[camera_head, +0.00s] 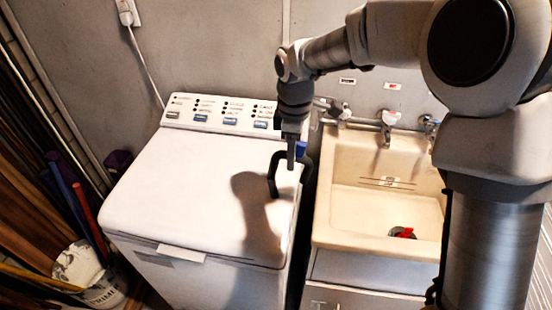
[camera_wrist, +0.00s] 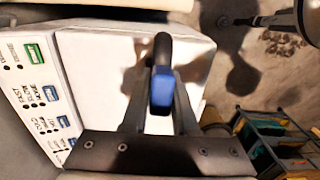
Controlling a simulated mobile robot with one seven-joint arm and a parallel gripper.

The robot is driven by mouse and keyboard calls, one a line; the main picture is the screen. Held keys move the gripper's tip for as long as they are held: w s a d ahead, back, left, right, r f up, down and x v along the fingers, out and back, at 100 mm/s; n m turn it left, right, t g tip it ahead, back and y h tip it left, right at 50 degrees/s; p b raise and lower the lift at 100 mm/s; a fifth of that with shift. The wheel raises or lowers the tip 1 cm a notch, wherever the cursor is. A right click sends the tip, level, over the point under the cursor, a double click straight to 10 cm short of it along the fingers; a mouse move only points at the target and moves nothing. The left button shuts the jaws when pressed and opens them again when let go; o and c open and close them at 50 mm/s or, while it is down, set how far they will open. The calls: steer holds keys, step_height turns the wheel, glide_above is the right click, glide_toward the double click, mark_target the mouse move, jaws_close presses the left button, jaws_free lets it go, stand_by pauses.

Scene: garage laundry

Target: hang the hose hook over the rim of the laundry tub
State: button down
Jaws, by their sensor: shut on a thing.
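The hose hook (camera_head: 273,181) is a black, bent piece with a blue part (camera_head: 301,146). My gripper (camera_head: 291,160) is shut on it and holds it over the right side of the washing machine's lid, left of the tub. In the wrist view my gripper (camera_wrist: 160,78) has its fingers on both sides of the hook (camera_wrist: 163,48), whose blue part (camera_wrist: 162,90) faces the camera. The cream laundry tub (camera_head: 322,205) stands at right; its left rim is clear of the hook. My arm hides part of the tub's right side.
The white washing machine (camera_head: 180,190) has a raised control panel (camera_head: 220,113) at the back. Taps (camera_head: 388,120) and pipework stand behind the tub. A red item (camera_head: 403,233) lies in the basin. A bucket (camera_head: 88,272) stands at lower left. A dark gap separates machine and tub.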

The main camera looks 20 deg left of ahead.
steer(key=w+d+f+h+p, duration=0.2)
steer(key=d+f+p, duration=0.1)
steer(key=d+f, duration=0.4)
steer(key=shift+w+d+f, duration=0.2)
steer(key=shift+w+d, duration=0.2)
steer(key=shift+d, duration=0.6)
